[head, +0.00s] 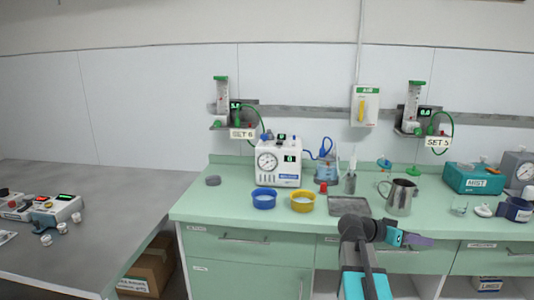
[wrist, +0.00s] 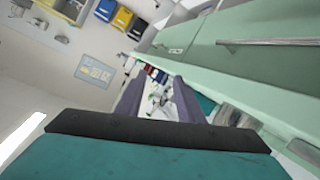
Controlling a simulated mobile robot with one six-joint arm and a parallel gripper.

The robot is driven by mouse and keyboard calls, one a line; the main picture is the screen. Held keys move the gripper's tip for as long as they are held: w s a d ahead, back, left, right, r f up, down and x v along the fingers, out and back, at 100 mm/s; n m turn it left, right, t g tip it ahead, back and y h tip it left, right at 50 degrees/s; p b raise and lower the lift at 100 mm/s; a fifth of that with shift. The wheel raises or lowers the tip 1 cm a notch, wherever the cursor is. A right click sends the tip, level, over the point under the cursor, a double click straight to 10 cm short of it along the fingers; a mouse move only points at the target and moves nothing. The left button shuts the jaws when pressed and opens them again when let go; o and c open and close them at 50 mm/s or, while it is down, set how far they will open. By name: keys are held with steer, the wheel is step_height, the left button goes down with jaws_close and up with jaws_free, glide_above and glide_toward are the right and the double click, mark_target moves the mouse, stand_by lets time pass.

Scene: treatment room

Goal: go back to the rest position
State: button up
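My gripper (head: 418,240) is in front of the green counter's front edge, below the metal jug, and points to the right in the head view. My dark and teal arm reaches up to it from the bottom. In the wrist view, the two purple-grey fingers of my gripper (wrist: 159,98) stand apart with nothing between them but the distant room. The gripper looks empty, and it appears clear of the drawer fronts.
The green counter (head: 225,207) holds a white gauge unit (head: 279,163), blue bowl (head: 264,198), yellow bowl (head: 302,201), grey tray (head: 349,206), metal jug (head: 399,197) and teal MIST box (head: 473,179). A grey table (head: 85,190) stands left. Drawer handles (wrist: 270,42) protrude near my gripper.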

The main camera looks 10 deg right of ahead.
steer(key=s+a+f+n+y+p, duration=0.1)
steer(key=s+a+f+n+y, duration=0.1)
steer(key=a+f, duration=0.65)
steer(key=s+a+f+n+y, duration=0.1)
steer(key=a+f+n+y, duration=0.2)
steer(key=f, duration=1.1)
steer(key=s+a+f+n+y+p, duration=0.1)
steer(key=s+a+f+n, duration=0.1)
steer(key=a+f, duration=0.7)
steer(key=s+a+f+n+g+y+p, duration=0.1)
steer(key=s+a+f+n+g+y, duration=0.2)
steer(key=s+a+f, duration=1.8)
steer(key=s+a+n+y, duration=0.1)
steer(key=n+y, duration=0.3)
steer(key=y, duration=0.1)
steer(key=shift+s+a+f+n+g+y, duration=0.2)
steer(key=shift+a+n+g+y, duration=0.1)
steer(key=shift+a+g, duration=0.1)
steer(key=shift+c, duration=0.4)
